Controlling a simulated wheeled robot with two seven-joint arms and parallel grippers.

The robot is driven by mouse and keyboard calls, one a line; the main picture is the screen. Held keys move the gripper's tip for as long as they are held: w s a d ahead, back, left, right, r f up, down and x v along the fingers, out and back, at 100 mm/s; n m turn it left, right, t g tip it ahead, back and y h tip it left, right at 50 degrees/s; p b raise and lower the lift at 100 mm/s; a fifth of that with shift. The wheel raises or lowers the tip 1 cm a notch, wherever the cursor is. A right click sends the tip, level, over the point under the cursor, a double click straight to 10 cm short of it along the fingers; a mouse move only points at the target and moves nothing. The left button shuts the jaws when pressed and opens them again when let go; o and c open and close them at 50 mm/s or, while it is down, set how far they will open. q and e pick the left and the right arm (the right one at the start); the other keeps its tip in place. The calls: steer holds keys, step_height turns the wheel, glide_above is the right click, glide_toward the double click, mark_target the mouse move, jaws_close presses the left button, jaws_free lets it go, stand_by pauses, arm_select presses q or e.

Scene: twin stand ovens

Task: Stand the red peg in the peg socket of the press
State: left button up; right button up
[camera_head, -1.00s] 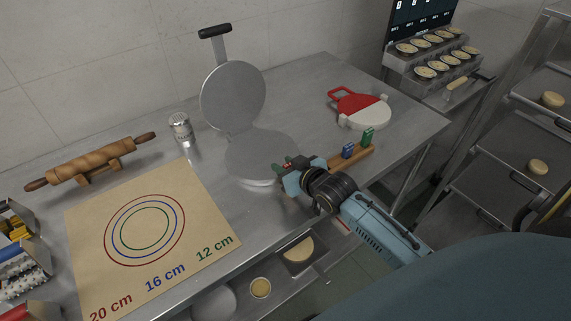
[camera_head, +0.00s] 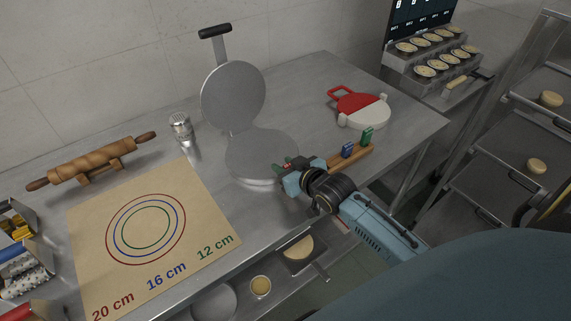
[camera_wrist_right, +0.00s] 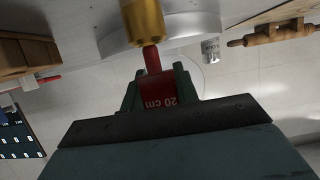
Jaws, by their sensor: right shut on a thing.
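The red peg (camera_wrist_right: 160,95), marked "20 cm", is held between the green fingers of my right gripper (camera_wrist_right: 160,88). Its narrow red stem points at the end of a brass cylinder (camera_wrist_right: 143,22), which looks like the peg socket. In the wrist view the stem meets the cylinder's edge; I cannot tell whether it is inside. The press (camera_head: 262,155) stands open on the table, its upper plate tilted up. In the head view my right gripper (camera_head: 290,169) is at the press's front right edge, hiding the socket. My left gripper is not in view.
A wooden peg rack (camera_head: 359,157) with blue and green pegs is just right of my right gripper. A red and white tool (camera_head: 362,108) lies behind it. The sizing mat (camera_head: 200,215), shaker (camera_head: 181,127) and rolling pin (camera_head: 92,164) are to the left.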

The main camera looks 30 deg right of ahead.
steer(key=shift+f, duration=0.25)
stand_by(0.4)
steer(key=shift+f+b, duration=0.65)
steer(key=shift+f, duration=0.25)
steer(key=o, duration=1)
steer(key=shift+r, duration=0.1)
step_height(320, 180, up, 7)
steer(key=p, duration=0.8)
